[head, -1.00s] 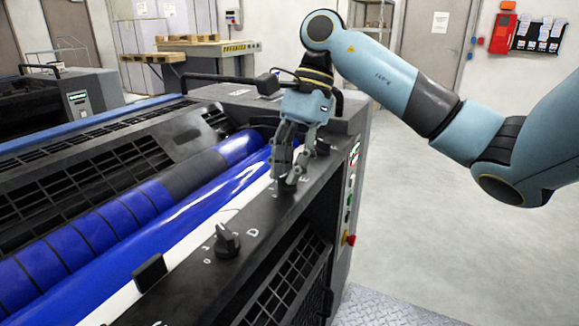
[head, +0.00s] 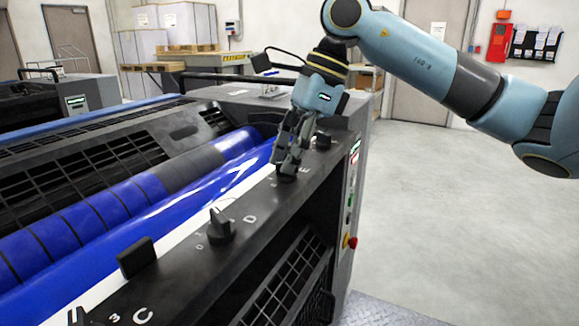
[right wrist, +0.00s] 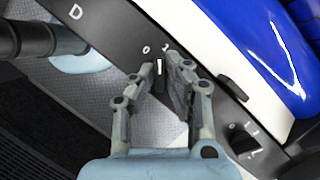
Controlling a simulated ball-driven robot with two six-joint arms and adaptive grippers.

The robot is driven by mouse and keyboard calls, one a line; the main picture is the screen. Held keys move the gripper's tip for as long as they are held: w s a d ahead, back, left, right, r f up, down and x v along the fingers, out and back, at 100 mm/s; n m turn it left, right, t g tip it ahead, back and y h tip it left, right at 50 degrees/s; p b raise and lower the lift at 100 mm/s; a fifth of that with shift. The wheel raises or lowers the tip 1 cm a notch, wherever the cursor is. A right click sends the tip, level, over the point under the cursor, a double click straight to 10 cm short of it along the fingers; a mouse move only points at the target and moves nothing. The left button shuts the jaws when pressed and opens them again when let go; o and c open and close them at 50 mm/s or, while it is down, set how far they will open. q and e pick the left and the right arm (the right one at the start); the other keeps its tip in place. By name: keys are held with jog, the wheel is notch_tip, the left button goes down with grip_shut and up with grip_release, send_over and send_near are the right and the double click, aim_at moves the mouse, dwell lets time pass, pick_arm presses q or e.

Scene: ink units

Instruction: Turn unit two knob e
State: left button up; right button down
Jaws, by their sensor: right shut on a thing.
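Knob e (right wrist: 160,70) is a small black knob with a white pointer line on the dark panel strip, by the letter E (head: 306,169). In the right wrist view its pointer runs nearly straight up and down, near the scale marks. My right gripper (head: 287,168) comes down on the knob from above, and its fingers hide most of it in the head view. In the right wrist view the gripper (right wrist: 158,82) has one finger on each side of the knob, shut on it. My left gripper is not in view.
Knob D (head: 220,226) and a black block (head: 136,257) stand nearer on the same strip. Another knob (head: 323,140) stands just beyond the gripper. The blue roller (head: 180,235) runs alongside. A red button (head: 352,242) sits on the side panel. The floor at right is clear.

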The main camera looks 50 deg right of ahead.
jog(key=m+b, duration=0.1)
jog(key=m, duration=0.1)
jog(key=m+t+h+b, duration=0.1)
jog(key=m+b, duration=0.1)
jog(key=m+h+b, duration=0.1)
jog(key=m, duration=0.1)
jog(key=shift+s+a+f, duration=0.2)
jog(key=shift+f, duration=0.1)
jog(key=shift+a+m+t+h+b, duration=0.1)
jog(key=shift+m+t+h+b, duration=0.4)
jog(key=shift+m, duration=0.6)
jog(key=shift+r+m, duration=0.1)
jog(key=shift+m, duration=0.3)
jog(key=shift+r+m, duration=0.1)
jog(key=shift+m, duration=0.3)
jog(key=shift+r+m+h+p, duration=0.1)
jog(key=shift+m+h+p, duration=0.2)
jog(key=shift+m+p, duration=0.45)
jog(key=shift+m+h+p, duration=0.4)
jog(key=shift+m+p, duration=0.35)
jog(key=shift+p, duration=0.2)
jog(key=shift+m+p, duration=0.4)
jog(key=shift+p, duration=0.05)
jog(key=shift+f, duration=0.2)
